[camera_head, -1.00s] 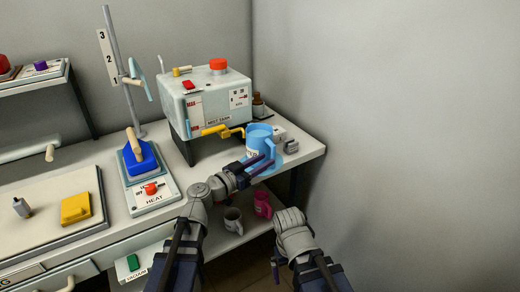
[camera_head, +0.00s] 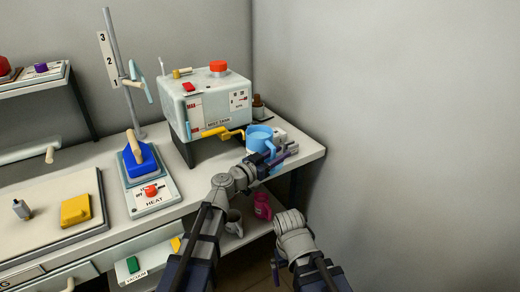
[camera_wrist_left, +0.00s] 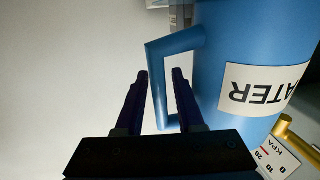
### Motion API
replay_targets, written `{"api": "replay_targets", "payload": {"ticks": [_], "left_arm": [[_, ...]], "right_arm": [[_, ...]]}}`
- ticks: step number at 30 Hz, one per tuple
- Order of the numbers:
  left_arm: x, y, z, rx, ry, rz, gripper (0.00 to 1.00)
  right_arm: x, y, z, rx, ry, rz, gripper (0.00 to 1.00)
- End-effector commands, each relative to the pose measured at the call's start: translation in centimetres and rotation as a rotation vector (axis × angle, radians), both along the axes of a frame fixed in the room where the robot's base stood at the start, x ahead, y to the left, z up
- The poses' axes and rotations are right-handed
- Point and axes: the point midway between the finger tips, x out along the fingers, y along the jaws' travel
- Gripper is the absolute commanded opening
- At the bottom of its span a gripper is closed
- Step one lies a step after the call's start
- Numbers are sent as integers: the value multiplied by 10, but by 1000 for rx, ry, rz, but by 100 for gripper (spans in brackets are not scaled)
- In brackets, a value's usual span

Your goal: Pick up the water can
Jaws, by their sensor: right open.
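The blue water can (camera_head: 259,137) stands upright on the right end of the bench, partly hidden by my left gripper in the head view. In the left wrist view the can (camera_wrist_left: 245,45) fills the right side, with its label partly visible and its square handle (camera_wrist_left: 176,43) pointing left. My left gripper (camera_head: 287,152) is open beside the can; its fingers (camera_wrist_left: 160,73) lie to either side of the handle's upright bar in the picture. I cannot tell if they touch it. My right gripper (camera_head: 291,218) is low, in front of the bench, away from the can.
The mist tank (camera_head: 210,103) with a yellow crank (camera_head: 218,131) stands just left of the can. A brown bottle (camera_head: 258,107) is behind it. A grey mug (camera_head: 234,221) and a pink mug (camera_head: 262,206) sit on the lower shelf. The right wall is close.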

Motion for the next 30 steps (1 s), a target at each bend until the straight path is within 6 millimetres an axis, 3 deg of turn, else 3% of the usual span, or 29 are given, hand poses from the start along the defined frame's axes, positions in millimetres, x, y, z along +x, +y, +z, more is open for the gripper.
{"api": "replay_targets", "payload": {"ticks": [8, 18, 30], "left_arm": [[4, -4, 0, 0, 0, 0, 36], [4, -4, 0, 0, 0, 0, 0], [4, -4, 0, 0, 0, 0, 0]], "right_arm": [[0, 0, 0, 0, 0, 0, 100], [0, 0, 0, 0, 0, 0, 100], [0, 0, 0, 0, 0, 0, 100]]}}
